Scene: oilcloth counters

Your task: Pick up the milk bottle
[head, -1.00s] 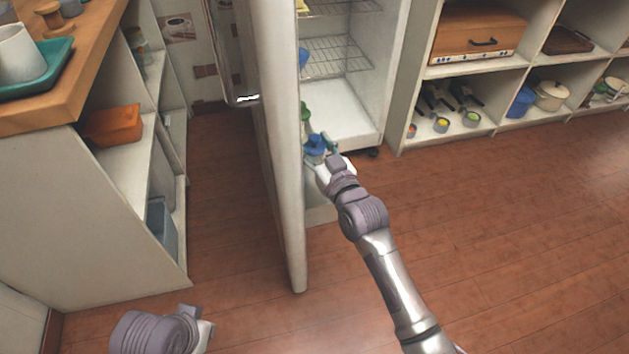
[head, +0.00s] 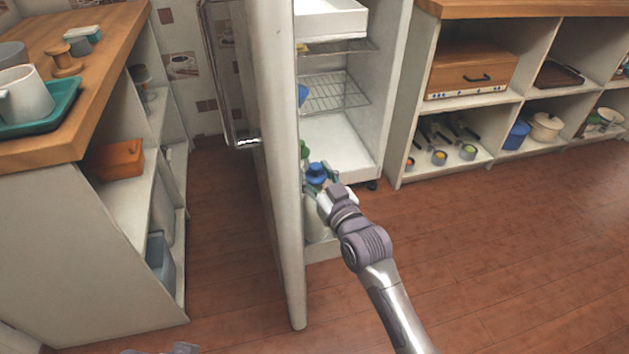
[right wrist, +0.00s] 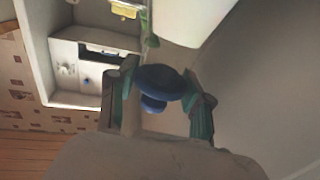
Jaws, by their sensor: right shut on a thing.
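The milk bottle is pale with a blue cap (head: 316,173). It stands upright at the inner side of the open fridge door, and its lower body is mostly hidden by my arm and the door shelf. My right gripper (head: 322,186) is shut on it just below the cap. In the right wrist view the blue cap (right wrist: 158,80) sits between the two green-tipped fingers (right wrist: 160,108). Only a sliver of my left arm shows at the bottom edge of the head view; its fingers are out of sight.
The fridge door (head: 268,150) stands open just left of my right arm. A green-topped item (head: 304,150) is close behind the bottle. The fridge's wire shelf (head: 335,92) and white bottom are behind. Shelving (head: 398,150) stands right; a counter (head: 105,60) stands left. Floor in front is clear.

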